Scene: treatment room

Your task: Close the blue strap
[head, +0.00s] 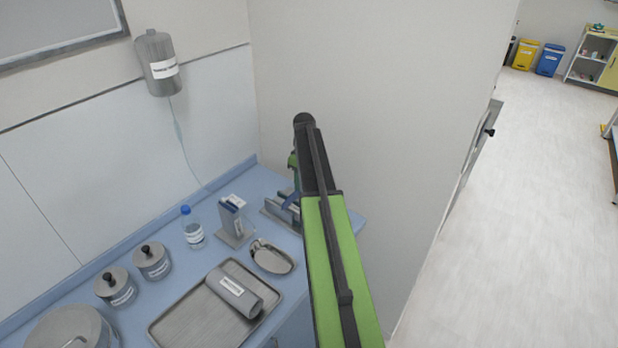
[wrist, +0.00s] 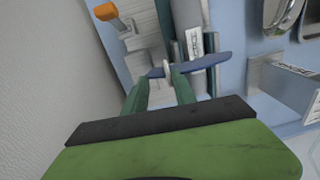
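The blue strap (wrist: 208,62) lies across a grey device (wrist: 150,40) in the wrist view, with a small pale tab (wrist: 166,69) on it. In the head view the strap (head: 290,201) shows as a small blue piece on the grey device (head: 275,212) near the counter's right end. My gripper (wrist: 160,74) has its two green fingers apart, with the tips at the strap and the pale tab between them. I see a gap around the tab, but cannot tell whether a finger touches it. In the head view my arm hides most of the gripper and part of the device.
A labelled grey holder (head: 234,222), a kidney dish (head: 270,257), a tray (head: 182,322) with a grey roll (head: 235,291), a bottle (head: 193,230) and lidded jars (head: 152,260) crowd the blue counter. A wall (head: 370,90) rises close behind.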

